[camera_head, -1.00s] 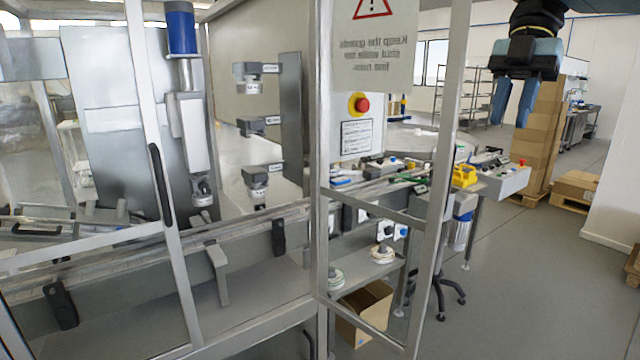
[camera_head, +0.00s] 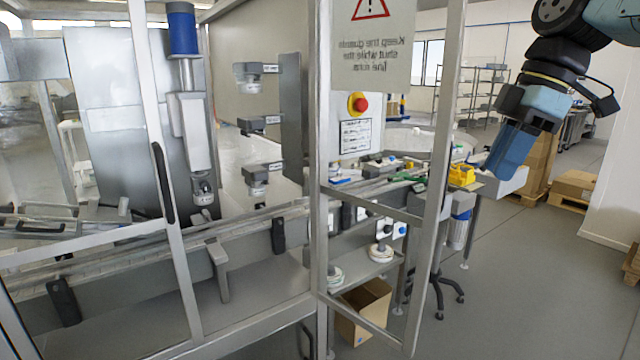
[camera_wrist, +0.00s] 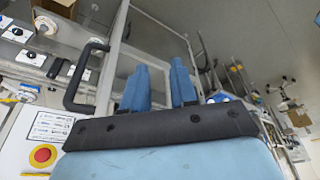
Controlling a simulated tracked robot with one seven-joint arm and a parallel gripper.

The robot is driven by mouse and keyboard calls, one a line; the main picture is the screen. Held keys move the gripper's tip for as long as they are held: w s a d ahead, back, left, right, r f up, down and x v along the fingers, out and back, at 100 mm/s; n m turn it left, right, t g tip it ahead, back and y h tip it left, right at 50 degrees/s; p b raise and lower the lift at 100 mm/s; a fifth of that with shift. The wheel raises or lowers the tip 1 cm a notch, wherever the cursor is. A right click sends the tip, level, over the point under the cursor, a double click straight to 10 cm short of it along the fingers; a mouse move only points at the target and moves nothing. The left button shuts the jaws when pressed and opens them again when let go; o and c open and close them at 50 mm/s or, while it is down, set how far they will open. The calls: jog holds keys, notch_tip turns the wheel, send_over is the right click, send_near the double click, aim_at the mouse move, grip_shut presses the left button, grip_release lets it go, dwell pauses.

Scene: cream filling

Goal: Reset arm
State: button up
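My gripper (camera_head: 497,172) is at the right of the head view, hanging tilted down and to the left from my arm. It is in front of the far part of the line, right of the guard door frame. In the wrist view my gripper (camera_wrist: 161,80) shows two blue fingers with a clear gap between them and nothing held. In the head view the fingers overlap, so the gap is hidden there.
The guard door frame (camera_head: 437,200) stands left of my gripper. A yellow item (camera_head: 461,174) is by the fingers in the picture. A red emergency button (camera_head: 358,103) is on a panel; a red button (camera_wrist: 43,154) also shows in the wrist view. Floor (camera_head: 540,270) at right is open.

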jog(key=s+a+f+m+t+h, duration=0.1)
jog(key=s+a+f+m+t, duration=0.1)
jog(key=f+m, duration=0.4)
jog(key=s+a+f+m+t+h, duration=0.2)
jog(key=f+m, duration=0.4)
jog(key=m, duration=0.4)
jog(key=shift+s+f+t, duration=0.25)
jog(key=shift+t, duration=0.25)
